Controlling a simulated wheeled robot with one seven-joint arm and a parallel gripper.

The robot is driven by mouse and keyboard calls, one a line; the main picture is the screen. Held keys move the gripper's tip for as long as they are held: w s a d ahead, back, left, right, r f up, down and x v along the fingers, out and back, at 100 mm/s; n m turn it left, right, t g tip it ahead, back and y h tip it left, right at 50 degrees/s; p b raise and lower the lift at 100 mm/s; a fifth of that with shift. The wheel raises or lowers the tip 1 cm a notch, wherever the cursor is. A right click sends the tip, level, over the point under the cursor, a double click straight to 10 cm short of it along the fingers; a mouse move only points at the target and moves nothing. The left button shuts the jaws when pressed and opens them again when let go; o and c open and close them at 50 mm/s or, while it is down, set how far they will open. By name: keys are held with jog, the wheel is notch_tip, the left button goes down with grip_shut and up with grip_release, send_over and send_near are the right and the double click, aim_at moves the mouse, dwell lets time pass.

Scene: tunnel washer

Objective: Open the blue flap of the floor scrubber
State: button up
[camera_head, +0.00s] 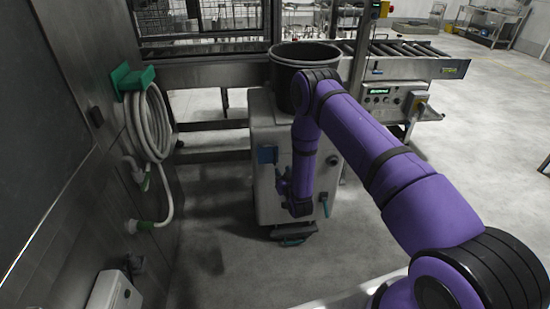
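The floor scrubber (265,110) is a pale grey, upright machine standing in the middle of the view. A small dark blue flap (267,154) sits on the left part of its front face and looks closed. My purple arm comes in from the right and bends down in front of the machine, hiding part of its front. My gripper (290,195) hangs low before the front face, below and a little right of the blue flap. It appears apart from the flap. Its fingers are small and dark, so their opening cannot be made out.
A dark round tub (290,54) stands on or just behind the scrubber. A coiled hose (150,125) hangs on the left wall from a green holder (132,78). A roller conveyor (410,62) stands behind at right. The floor left of the scrubber is clear.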

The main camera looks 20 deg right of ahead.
aim_at(275, 158)
jog(key=w, duration=1)
jog(key=shift+w+a, duration=0.1)
jog(key=shift+w, duration=0.1)
jog(key=shift+c, duration=0.2)
grip_shut()
